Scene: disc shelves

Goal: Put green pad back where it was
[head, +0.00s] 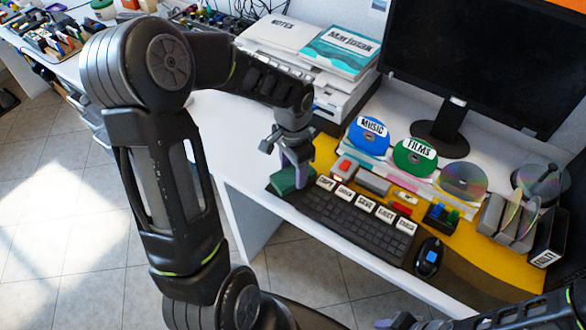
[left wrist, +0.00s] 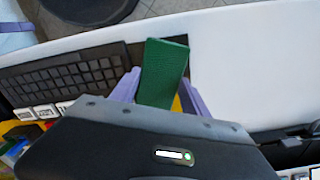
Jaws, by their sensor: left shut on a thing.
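The green pad (head: 284,182) is a flat dark green block at the left end of the keyboard, by the desk's front edge. My left gripper (head: 297,172) reaches down over it with purple fingers, shut on it. In the left wrist view the green pad (left wrist: 165,72) stands out between the two fingers of the left gripper (left wrist: 158,92), beside the keyboard's end. I cannot tell whether the pad touches the desk.
The black keyboard (head: 348,218) with labelled white tags lies right of the pad on a yellow mat (head: 460,240). A mouse (head: 429,257), discs on stands, a monitor (head: 480,60) and a printer (head: 270,70) stand around. Bare white desk (head: 220,115) lies left and behind.

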